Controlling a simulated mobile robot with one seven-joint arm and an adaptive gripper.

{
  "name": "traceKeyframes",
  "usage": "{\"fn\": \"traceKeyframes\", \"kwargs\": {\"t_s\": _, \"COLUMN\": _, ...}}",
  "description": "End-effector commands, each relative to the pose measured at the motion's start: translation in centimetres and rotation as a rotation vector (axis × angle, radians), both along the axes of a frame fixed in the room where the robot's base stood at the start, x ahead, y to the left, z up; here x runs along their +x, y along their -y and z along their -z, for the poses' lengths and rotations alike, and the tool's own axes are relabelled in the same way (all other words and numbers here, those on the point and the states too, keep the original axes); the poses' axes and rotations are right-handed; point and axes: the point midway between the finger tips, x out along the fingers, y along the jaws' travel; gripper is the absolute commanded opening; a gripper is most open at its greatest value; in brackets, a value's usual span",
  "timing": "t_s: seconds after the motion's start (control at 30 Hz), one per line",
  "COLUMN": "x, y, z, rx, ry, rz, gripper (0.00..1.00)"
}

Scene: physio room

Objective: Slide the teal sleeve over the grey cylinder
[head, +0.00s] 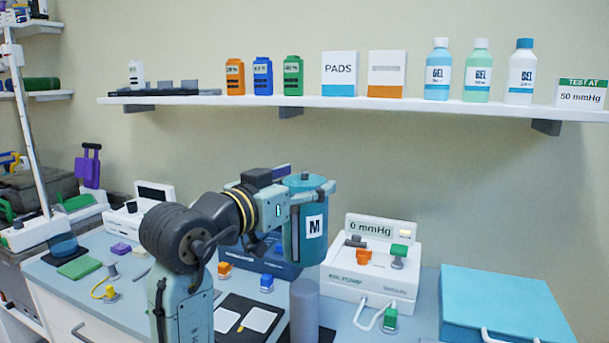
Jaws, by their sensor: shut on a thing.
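The teal sleeve (293,236) is upright and has a white label with a black M. My gripper (302,192) is shut on the sleeve near its upper part and holds it in the air above the table. The grey cylinder (304,315) stands upright on the table, its lower end cut off by the picture edge. In the picture the sleeve's lower end is a little above the cylinder's top, with a gap between them. I cannot tell from this one view how well they line up in depth.
A white pump unit (372,287) reading 0 mmHg, with hoses, stands right of the cylinder. A teal box (500,305) is further right. A black board with white pads (262,320) lies left of the cylinder. A wall shelf (400,103) holds bottles and boxes.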

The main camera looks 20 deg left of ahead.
Motion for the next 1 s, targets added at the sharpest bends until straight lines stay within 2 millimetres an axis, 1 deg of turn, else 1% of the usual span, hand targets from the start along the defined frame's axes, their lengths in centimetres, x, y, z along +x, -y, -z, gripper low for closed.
{"fn": "traceKeyframes", "kwargs": {"t_s": 0.17, "x": 0.0, "y": 0.0, "z": 1.0, "rx": -0.001, "ry": 0.001, "rz": 0.000, "gripper": 0.14}}
{"fn": "traceKeyframes", "kwargs": {"t_s": 0.27, "x": 0.0, "y": 0.0, "z": 1.9, "rx": -0.002, "ry": 0.000, "rz": 0.001, "gripper": 0.14}}
{"fn": "traceKeyframes", "kwargs": {"t_s": 1.0, "x": -0.1, "y": 0.0, "z": 9.7, "rx": 0.000, "ry": 0.001, "rz": 0.000, "gripper": 0.14}}
